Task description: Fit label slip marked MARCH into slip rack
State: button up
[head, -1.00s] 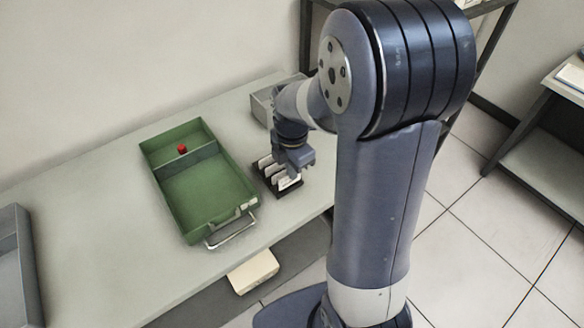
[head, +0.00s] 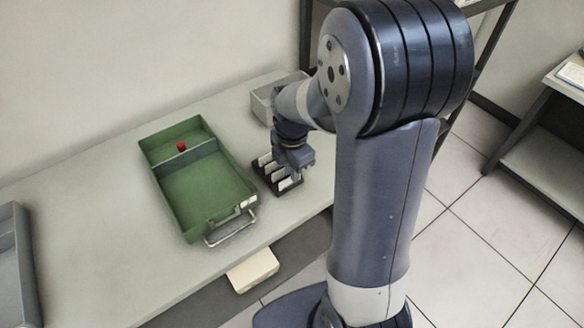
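The slip rack (head: 287,190) is a small dark rack on the table, just right of the green tray. Several white slips (head: 285,183) stand in its slots. Their markings are too small to read, so I cannot tell which one is MARCH. My gripper (head: 291,169) is pointed down right over the rack, close to the slips at its back right side. Its fingertips are hidden or too small to make out, and I cannot tell whether it holds a slip.
A green tray (head: 236,190) with a divider, a small red object (head: 181,146) and a front handle stands left of the rack. A grey box (head: 262,106) is behind my wrist. A grey bin (head: 12,262) is at the far left. The table between is clear.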

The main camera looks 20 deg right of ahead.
jog(key=shift+o, duration=1.1)
notch_tip(320, 180, up, 11)
jog(key=shift+f, duration=0.1)
notch_tip(320, 180, down, 10)
jog(key=shift+f+p, duration=0.1)
jog(key=shift+p, duration=0.2)
jog(key=shift+r, duration=0.25)
